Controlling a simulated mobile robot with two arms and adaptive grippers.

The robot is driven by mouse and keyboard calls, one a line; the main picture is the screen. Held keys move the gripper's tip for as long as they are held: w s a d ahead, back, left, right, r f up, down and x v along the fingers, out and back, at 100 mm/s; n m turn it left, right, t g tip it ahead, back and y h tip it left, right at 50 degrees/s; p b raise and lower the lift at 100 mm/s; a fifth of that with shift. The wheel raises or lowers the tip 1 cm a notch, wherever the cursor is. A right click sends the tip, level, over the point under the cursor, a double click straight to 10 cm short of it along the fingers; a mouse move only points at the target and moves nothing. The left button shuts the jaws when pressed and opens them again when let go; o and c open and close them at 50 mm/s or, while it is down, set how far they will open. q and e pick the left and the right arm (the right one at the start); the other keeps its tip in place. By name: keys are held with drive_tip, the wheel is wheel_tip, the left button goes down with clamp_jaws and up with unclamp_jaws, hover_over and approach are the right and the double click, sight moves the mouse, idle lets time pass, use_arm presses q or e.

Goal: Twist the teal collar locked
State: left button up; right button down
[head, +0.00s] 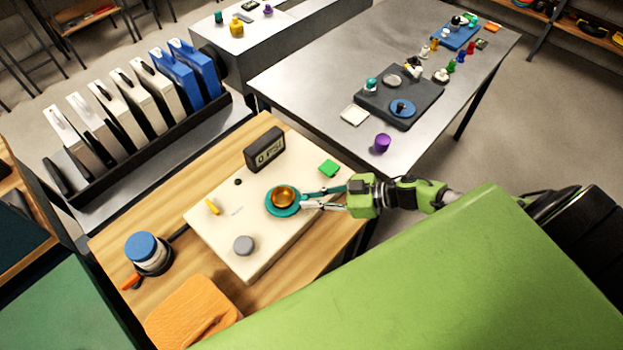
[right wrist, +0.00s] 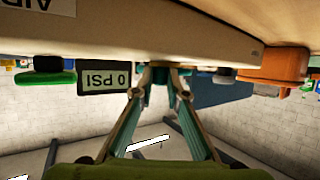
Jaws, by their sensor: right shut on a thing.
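The teal collar (head: 270,208) is a flat ring around a round brass part (head: 284,194) on a cream board (head: 225,215). My right gripper (head: 302,199) reaches in from the right, low over the board, with its fingers shut on the collar's right side. In the right wrist view, which is upside down, the fingertips (right wrist: 160,72) meet at a small teal part of the collar; the rest is hidden behind the fingers and board edge. My left gripper is not in view.
A black gauge (head: 265,149) reading 0 PSI stands at the board's back. A blue-topped canister (head: 147,252) and orange cloth (head: 192,314) lie left and in front.

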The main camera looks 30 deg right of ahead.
sight(297, 210)
drive_tip(key=s+m+t+h+p, duration=0.1)
drive_tip(key=a+m+t+h+p, duration=0.1)
drive_tip(key=m+p, duration=0.1)
drive_tip(key=shift+s+a+r, duration=0.25)
drive_tip(key=shift+s+r, duration=0.05)
drive_tip(key=shift+s, duration=0.1)
drive_tip(key=shift+s+a+f+m+t+h+p, duration=0.1)
drive_tip(key=shift+s+a+m+t+h+p, duration=0.1)
drive_tip(key=shift+m+t+h+p, duration=0.25)
drive_tip(key=shift+s+a+m+t+h+p, duration=0.1)
drive_tip(key=shift+a+m+t+h+p, duration=0.15)
drive_tip(key=shift+m+h, duration=0.25)
drive_tip(key=shift+s+a+f+m+t+h, duration=0.1)
drive_tip(key=shift+s+a+m+t+h, duration=0.2)
drive_tip(key=shift+m+h, duration=0.35)
use_arm(q)
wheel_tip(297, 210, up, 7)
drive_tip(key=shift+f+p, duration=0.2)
drive_tip(key=shift+p, duration=0.2)
use_arm(e)
drive_tip(key=shift+a+m+t+h, duration=0.45)
drive_tip(key=shift+m+h, duration=0.35)
drive_tip(key=shift+h, duration=0.3)
drive_tip(key=shift+a, duration=0.15)
drive_tip(key=c, duration=2)
unclamp_jaws()
